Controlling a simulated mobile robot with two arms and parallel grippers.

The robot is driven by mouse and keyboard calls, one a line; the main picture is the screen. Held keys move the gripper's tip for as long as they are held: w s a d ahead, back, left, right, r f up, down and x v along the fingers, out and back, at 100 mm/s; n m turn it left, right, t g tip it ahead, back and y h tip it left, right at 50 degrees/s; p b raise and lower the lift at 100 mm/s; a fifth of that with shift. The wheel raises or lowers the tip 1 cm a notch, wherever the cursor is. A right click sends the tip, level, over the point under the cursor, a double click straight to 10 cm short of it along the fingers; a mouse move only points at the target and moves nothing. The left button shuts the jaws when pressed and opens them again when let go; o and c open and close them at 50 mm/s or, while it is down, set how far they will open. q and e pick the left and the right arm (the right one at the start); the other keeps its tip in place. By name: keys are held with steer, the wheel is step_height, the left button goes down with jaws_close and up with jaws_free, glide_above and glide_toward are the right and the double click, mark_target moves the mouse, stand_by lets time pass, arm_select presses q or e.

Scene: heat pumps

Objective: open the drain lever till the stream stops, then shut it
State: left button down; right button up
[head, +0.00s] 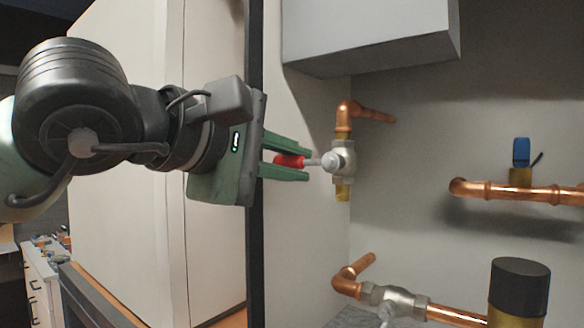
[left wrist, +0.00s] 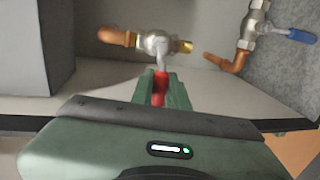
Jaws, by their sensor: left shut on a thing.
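The drain lever (head: 290,161) has a red grip and a metal stem, and it points left from the silver valve body (head: 341,157). My left gripper (head: 291,162) is shut on the red grip, with one green finger above it and one below. The left wrist view shows the red lever (left wrist: 161,88) between the fingers, its stem running to the valve (left wrist: 155,44). A brass outlet (head: 343,191) points down below the valve. I see no stream under it in the head view. My right gripper is not in view.
A grey box (head: 370,40) hangs above the valve. A copper pipe (head: 520,193) with a blue-handled part (head: 521,153) runs at the right. Below are a second valve (head: 393,299) and a black-capped brass part (head: 519,285). A blue lever (left wrist: 300,36) shows in the wrist view.

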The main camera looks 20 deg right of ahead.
mark_target(288, 161)
arm_select(q)
steer(key=shift+r, duration=0.1)
stand_by(0.3)
steer(key=c, duration=1.4)
jaws_free()
steer(key=b+v, duration=0.2)
steer(key=v, duration=0.4)
steer(key=shift+s+a+b, duration=0.2)
steer(key=shift+a+b, duration=0.1)
steer(key=shift+s+a+r, duration=0.15)
steer(key=shift+s+a, duration=0.15)
steer(key=shift+a, duration=0.1)
